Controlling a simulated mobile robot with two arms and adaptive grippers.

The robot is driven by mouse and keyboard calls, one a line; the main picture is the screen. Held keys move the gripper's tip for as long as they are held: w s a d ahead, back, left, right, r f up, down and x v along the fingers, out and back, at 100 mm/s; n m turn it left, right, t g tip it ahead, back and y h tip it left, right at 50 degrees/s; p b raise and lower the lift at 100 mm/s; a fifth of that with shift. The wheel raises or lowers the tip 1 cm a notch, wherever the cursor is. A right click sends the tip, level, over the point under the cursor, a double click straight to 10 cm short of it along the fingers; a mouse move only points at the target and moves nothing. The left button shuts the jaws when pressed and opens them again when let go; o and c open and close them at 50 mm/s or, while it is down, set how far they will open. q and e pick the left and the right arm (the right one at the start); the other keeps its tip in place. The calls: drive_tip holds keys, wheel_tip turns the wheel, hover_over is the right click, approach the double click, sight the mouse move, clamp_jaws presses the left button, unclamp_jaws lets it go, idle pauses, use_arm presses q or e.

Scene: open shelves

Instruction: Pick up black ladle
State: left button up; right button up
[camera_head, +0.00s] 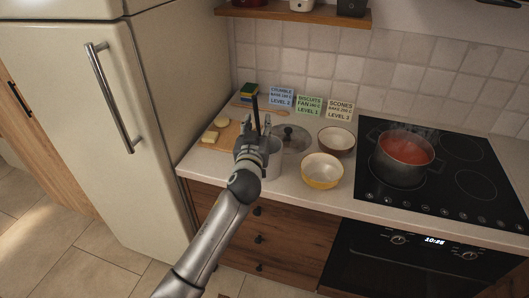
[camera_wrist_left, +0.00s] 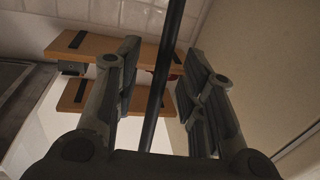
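The black ladle shows as a thin dark handle (camera_head: 255,107) standing nearly upright above my left gripper (camera_head: 255,125) in the head view. Its lower part is hidden behind the gripper, beside a light grey container (camera_head: 274,163) on the counter. In the left wrist view the handle (camera_wrist_left: 164,78) runs between the two fingers of my left gripper (camera_wrist_left: 160,82). Gaps show on both sides of the handle, so the fingers are open around it. My right gripper is in neither view.
A cutting board (camera_head: 216,143) with yellow pieces lies left of the gripper. A glass lid (camera_head: 293,139), a brown-rimmed bowl (camera_head: 336,141) and a yellow bowl (camera_head: 322,172) are to the right. A pot of red soup (camera_head: 404,158) sits on the stove. The fridge (camera_head: 105,120) stands left.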

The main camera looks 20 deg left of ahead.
use_arm(q)
drive_tip(key=shift+w, duration=0.2)
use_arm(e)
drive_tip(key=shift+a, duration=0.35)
use_arm(q)
drive_tip(key=shift+s, duration=0.1)
drive_tip(key=shift+c, duration=0.4)
clamp_jaws()
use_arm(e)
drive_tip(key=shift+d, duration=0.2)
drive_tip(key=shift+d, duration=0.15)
use_arm(q)
drive_tip(key=shift+r, duration=0.2)
